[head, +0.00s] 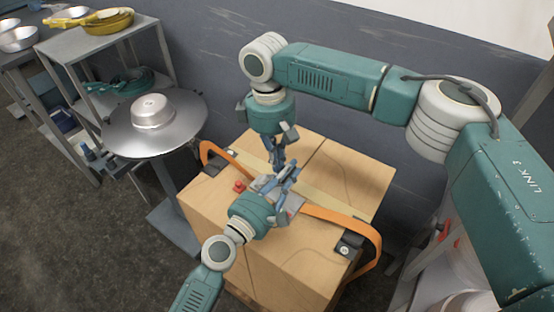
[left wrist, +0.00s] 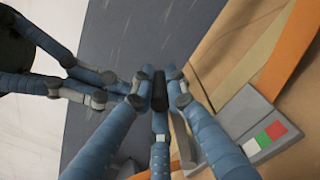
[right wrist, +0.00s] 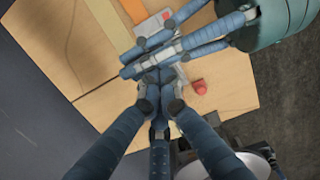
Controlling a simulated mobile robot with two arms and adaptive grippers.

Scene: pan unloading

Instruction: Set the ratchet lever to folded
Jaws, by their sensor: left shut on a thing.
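The grey ratchet body (head: 289,203) sits on top of the strapped carton, in line with the orange strap. In the left wrist view the ratchet (left wrist: 240,120) shows a red, green and white label. My left gripper (head: 277,184) is just above the ratchet, shut on a dark bar (left wrist: 160,88) that looks like the lever's end; the fingers hide most of the lever, so its angle is unclear. My right gripper (head: 277,158) hangs close behind the left one, its fingertips (right wrist: 160,92) near the left fingers. Whether it is open is unclear, and I see nothing held in it.
The orange strap (head: 330,215) runs over the carton (head: 350,180) and bows out at both sides. A small red knob (head: 238,186) is left of the ratchet. A round metal table (head: 125,135) with an upturned pan (head: 152,110) stands left. Shelves with pans (head: 100,22) stand behind it.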

